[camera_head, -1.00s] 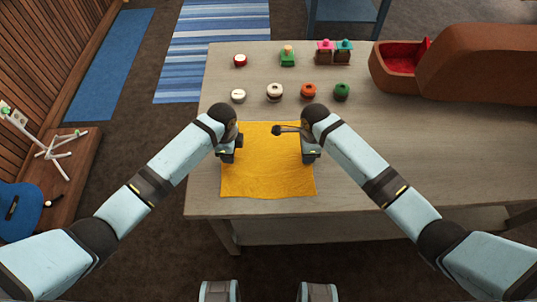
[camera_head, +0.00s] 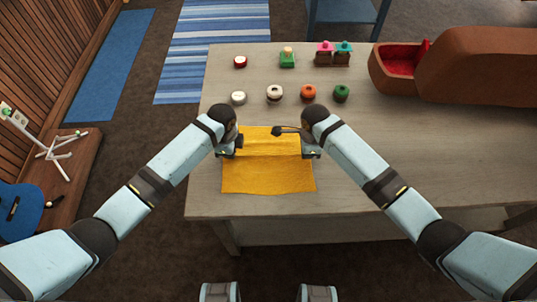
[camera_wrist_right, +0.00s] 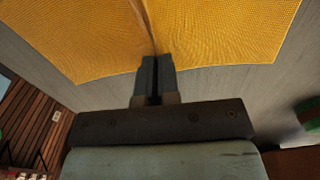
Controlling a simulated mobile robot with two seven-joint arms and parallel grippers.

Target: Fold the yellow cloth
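The yellow cloth (camera_head: 268,178) lies near the front left of the table, with a raised crease running across its middle between my two grippers. My left gripper (camera_head: 230,154) is at the cloth's left edge and my right gripper (camera_head: 310,154) at its right edge. In the right wrist view the right gripper's fingers (camera_wrist_right: 157,60) are together, with the cloth (camera_wrist_right: 85,35) gathered into a crease at their tips. The left fingertips are small and mostly hidden by the wrist, but the cloth is drawn up beside them.
The pale wooden table (camera_head: 400,150) is bare to the right of the cloth. Behind the cloth stand several small round items, such as a white one (camera_head: 238,97) and an orange one (camera_head: 308,92). A brown case with a red lining (camera_head: 398,62) lies at the back right.

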